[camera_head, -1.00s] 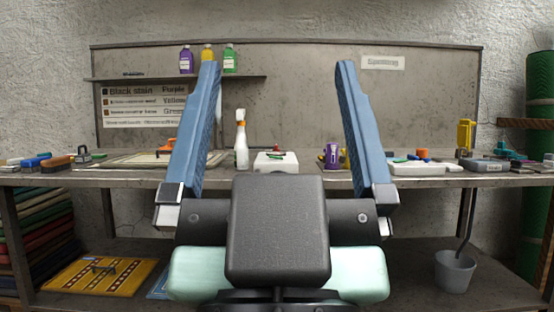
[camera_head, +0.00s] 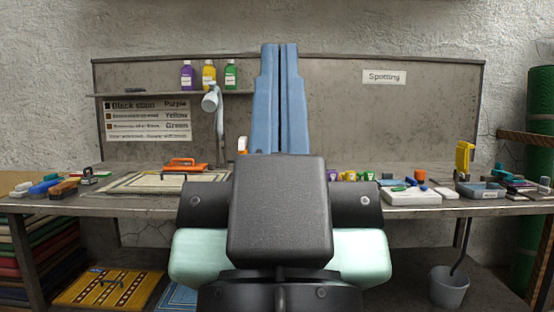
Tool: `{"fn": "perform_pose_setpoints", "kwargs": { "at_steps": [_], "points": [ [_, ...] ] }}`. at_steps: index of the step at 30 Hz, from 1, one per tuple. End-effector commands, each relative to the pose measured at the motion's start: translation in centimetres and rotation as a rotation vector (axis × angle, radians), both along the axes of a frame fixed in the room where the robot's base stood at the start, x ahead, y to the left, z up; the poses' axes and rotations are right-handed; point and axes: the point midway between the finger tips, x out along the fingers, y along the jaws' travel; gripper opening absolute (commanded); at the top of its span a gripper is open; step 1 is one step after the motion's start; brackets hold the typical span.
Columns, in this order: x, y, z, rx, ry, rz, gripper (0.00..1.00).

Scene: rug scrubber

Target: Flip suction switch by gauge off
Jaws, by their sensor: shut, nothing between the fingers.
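My gripper (camera_head: 280,50) points up in the middle of the head view. Its two blue fingers are together and empty, in front of the workbench. I cannot make out a suction switch or a gauge.
The bench (camera_head: 420,207) spans the view. On its left lie a pale rug (camera_head: 125,184), an orange tool (camera_head: 184,163) and brushes (camera_head: 46,185). On its right are a white tray (camera_head: 412,196) and a yellow tool (camera_head: 464,158). A grey bucket (camera_head: 449,288) stands below.

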Motion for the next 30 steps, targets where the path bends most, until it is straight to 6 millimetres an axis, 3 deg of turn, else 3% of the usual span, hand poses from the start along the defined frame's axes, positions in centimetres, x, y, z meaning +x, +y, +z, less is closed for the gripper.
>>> {"fn": "perform_pose_setpoints", "kwargs": {
  "at_steps": [1, 21, 25, 30],
  "points": [
    [0.0, 0.0, 3.6, 0.0, 0.0, 0.0, 0.0],
    [0.0, 0.1, 25.9, 0.0, 0.0, 0.001, 0.0],
    [0.0, 0.1, 29.0, -0.001, 0.0, 0.002, 0.0],
    [0.0, 0.1, 30.2, -0.001, 0.001, 0.002, 0.0]
  ]
}}
